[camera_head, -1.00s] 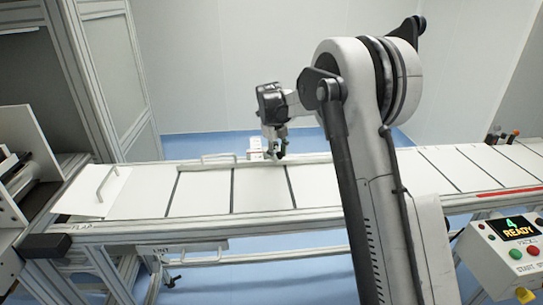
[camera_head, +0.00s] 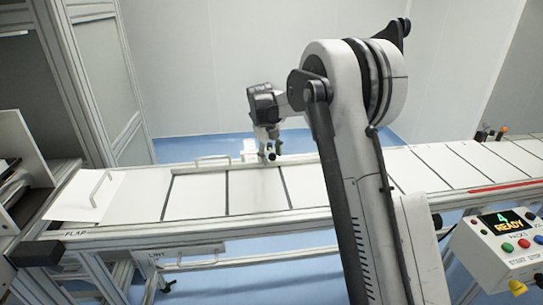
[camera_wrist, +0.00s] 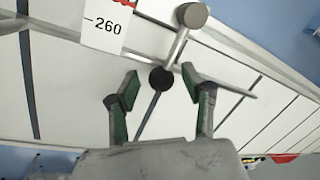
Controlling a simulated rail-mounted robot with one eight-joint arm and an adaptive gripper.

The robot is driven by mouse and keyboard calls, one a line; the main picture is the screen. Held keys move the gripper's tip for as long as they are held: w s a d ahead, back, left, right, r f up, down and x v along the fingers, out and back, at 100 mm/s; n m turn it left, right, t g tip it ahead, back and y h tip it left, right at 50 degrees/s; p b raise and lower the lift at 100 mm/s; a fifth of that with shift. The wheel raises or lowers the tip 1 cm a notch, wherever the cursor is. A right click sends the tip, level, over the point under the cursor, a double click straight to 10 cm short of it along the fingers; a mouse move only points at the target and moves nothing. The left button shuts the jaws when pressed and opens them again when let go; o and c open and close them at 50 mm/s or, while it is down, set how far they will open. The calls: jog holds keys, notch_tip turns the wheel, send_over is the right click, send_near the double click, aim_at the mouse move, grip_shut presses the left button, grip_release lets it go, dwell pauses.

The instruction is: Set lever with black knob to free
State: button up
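The lever (camera_wrist: 178,46) is a light metal rod in the wrist view. It runs from a round grey pivot (camera_wrist: 193,15) down to a black knob (camera_wrist: 162,78). My gripper (camera_wrist: 160,84) is open, with one green-lined finger on each side of the black knob. Gaps show between the knob and both fingers. In the head view my gripper (camera_head: 268,153) hangs at the far edge of the white panelled table; the lever is too small to make out there. No "free" marking is readable.
A white plate marked 260 (camera_wrist: 106,24) stands beside the lever. The white panelled table (camera_head: 200,195) has a handle (camera_head: 100,188) on its left flap. A control box (camera_head: 495,245) reading READY is at the lower right. Several knobs (camera_head: 503,133) stand at the far right.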

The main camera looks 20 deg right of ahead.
jog(key=shift+r, duration=0.1)
notch_tip(320, 180, up, 12)
jog(key=s+a, duration=0.1)
jog(key=a, duration=0.1)
dwell(0.3)
jog(key=s+a+r+n+t, duration=0.1)
jog(key=s+r+n, duration=0.2)
jog(key=s+n, duration=0.35)
jog(key=s+a+r+n+t+y, duration=0.15)
jog(key=s+n, duration=0.25)
jog(key=s, duration=0.5)
jog(key=s+r+n+t+h, duration=0.1)
jog(key=s+r+n, duration=0.3)
jog(key=s+n, duration=0.3)
jog(key=s+f+n+t, duration=0.1)
jog(key=s+f+n, duration=0.2)
jog(key=s, duration=0.4)
jog(key=s+a+f+n+t+y, duration=0.1)
jog(key=s+f+n, duration=0.2)
jog(key=s+n, duration=0.3)
jog(key=s+f+n+t, duration=0.1)
jog(key=s+f+n, duration=0.2)
jog(key=s, duration=0.6)
jog(key=shift+a+f+n, duration=0.35)
jog(key=shift+n, duration=0.5)
